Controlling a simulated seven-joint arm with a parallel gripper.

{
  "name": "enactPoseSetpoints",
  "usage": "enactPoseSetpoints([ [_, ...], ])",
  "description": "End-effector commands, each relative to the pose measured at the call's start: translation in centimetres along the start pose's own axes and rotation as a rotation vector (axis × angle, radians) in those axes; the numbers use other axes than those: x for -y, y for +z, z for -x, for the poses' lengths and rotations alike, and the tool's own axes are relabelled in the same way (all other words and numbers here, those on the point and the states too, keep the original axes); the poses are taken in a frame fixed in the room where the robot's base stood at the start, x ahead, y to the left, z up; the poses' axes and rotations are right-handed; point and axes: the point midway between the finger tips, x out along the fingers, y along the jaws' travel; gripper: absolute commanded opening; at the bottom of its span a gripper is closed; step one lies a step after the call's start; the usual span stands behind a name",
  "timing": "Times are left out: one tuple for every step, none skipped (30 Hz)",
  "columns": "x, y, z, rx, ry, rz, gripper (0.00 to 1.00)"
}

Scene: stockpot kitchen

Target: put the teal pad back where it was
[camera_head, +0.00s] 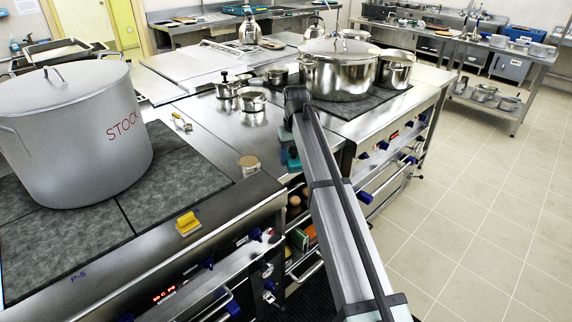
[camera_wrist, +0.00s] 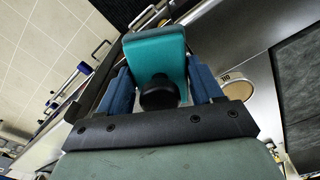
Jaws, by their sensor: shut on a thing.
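The teal pad (camera_wrist: 157,48) sits between the two blue fingers of my gripper (camera_wrist: 162,78) in the wrist view, and the gripper is shut on it. A dark round knob stands in front of the pad's near part. In the head view my gripper (camera_head: 290,150) is beside the steel counter's front edge, mostly hidden by my arm. A little of the teal pad (camera_head: 292,160) shows there. I cannot tell whether the pad touches anything below.
A large STOCK pot (camera_head: 75,140) stands on the left hob. A yellow block (camera_head: 188,223) and a small round tin (camera_head: 250,163) are on the steel near the front edge. Pots (camera_head: 340,72) stand on the right hob. Open shelves (camera_head: 300,235) lie below the counter.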

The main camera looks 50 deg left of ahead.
Motion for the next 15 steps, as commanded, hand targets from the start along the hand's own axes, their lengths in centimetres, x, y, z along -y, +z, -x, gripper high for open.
enactPoseSetpoints([
  [0.4,-2.7,0.6,0.001,0.0,0.026,0.37],
  [0.4,-3.7,0.8,0.002,0.0,0.04,0.37],
  [0.2,-4.9,1.1,0.003,0.0,0.058,0.37],
  [0.1,-5.8,1.3,0.004,0.0,0.073,0.37],
  [0.0,-6.7,1.5,0.005,-0.001,0.089,0.37],
  [-0.1,-7.8,1.7,0.007,-0.001,0.111,0.37],
  [-0.1,-8.6,1.8,0.009,-0.001,0.129,0.37],
  [-0.2,-9.2,1.9,0.01,-0.002,0.147,0.37],
  [-0.2,-10.0,2.1,0.013,-0.002,0.172,0.37],
  [-0.3,-10.5,2.1,0.015,-0.003,0.192,0.37],
  [-0.3,-11.0,2.2,0.016,-0.003,0.212,0.37],
  [-0.4,-11.4,2.3,0.019,-0.004,0.243,0.37],
  [-0.4,-11.6,2.4,0.021,-0.005,0.269,0.37],
  [-0.4,-11.7,2.4,0.024,-0.006,0.295,0.37],
  [-0.4,-11.6,2.4,0.026,-0.007,0.327,0.37],
])
